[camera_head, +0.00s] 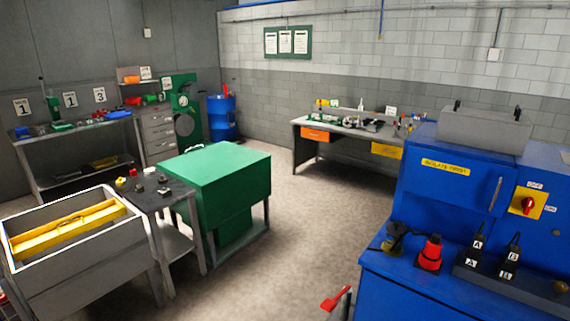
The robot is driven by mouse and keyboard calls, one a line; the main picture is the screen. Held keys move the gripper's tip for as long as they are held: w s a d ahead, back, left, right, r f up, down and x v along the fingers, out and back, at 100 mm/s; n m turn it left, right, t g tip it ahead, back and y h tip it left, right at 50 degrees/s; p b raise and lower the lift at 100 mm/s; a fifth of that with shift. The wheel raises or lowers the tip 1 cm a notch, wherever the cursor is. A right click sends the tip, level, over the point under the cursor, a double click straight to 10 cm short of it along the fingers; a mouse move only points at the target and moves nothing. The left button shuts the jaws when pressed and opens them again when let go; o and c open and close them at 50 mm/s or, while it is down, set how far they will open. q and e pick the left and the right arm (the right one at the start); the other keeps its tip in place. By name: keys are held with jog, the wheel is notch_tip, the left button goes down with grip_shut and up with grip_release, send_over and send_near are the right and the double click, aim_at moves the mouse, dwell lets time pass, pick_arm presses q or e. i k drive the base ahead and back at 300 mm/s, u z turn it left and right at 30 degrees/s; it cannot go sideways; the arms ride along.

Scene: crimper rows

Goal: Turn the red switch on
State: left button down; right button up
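The red switch (528,205) is a round red knob on a yellow plate, on the front of the blue machine (400,207) at the right. A small label above it (535,185) appears to read OFF, and another label sits to its right (551,209). The knob's handle seems to stand roughly upright, towards the upper label, but it is too small to be sure. Neither of my grippers is in view.
A red plug-like part (430,253) and black tagged blocks (508,262) stand on the blue ledge below the switch. A red-ended lever (335,299) rises at the bottom. A green cabinet (222,177) stands left; the floor between (300,220) is clear.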

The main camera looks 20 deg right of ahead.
aim_at(528, 203)
jog(key=z, duration=1)
jog(key=i, duration=0.9)
jog(key=z, duration=0.9)
